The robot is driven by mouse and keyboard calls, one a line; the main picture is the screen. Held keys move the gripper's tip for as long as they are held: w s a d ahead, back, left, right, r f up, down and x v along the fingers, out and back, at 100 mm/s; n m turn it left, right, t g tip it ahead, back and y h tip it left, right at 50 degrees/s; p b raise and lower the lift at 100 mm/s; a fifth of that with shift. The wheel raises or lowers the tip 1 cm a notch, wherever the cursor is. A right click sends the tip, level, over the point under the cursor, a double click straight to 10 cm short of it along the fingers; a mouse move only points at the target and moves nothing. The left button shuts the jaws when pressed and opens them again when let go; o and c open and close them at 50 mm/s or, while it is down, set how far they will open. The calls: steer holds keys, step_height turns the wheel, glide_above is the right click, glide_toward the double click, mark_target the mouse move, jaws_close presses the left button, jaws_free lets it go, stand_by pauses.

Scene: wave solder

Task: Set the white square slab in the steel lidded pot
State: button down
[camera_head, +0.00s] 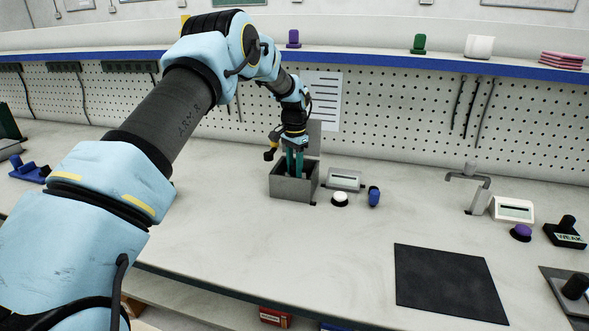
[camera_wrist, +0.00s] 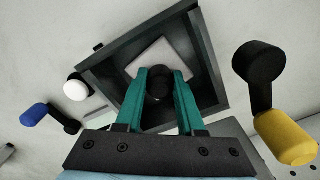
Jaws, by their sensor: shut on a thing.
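The white square slab (camera_wrist: 160,55) shows in the wrist view inside the walls of the dark grey steel pot (camera_wrist: 212,60). It has a black round knob (camera_wrist: 158,86) on top. My gripper (camera_wrist: 159,80) is shut on that knob, one teal finger on each side. In the head view, my gripper (camera_head: 294,172) points down into the open square pot (camera_head: 292,188), and the slab is hidden by the pot's walls. The lid (camera_head: 314,137) stands raised at the pot's back. I cannot tell whether the slab touches the pot's floor.
A white button (camera_head: 340,198), a blue knob (camera_head: 374,196) and a small display box (camera_head: 344,179) stand just right of the pot. A black crank with a yellow grip (camera_wrist: 285,137) is beside it. A black mat (camera_head: 448,281) lies at the front right. Bench between is clear.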

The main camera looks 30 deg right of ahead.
mark_target(294, 167)
steer(key=shift+f, duration=0.1)
steer(key=shift+c, duration=2.2)
jaws_free()
step_height(294, 167, up, 11)
steer(key=b, duration=0.2)
steer(key=shift+f+b, duration=0.1)
steer(key=shift+b, duration=0.25)
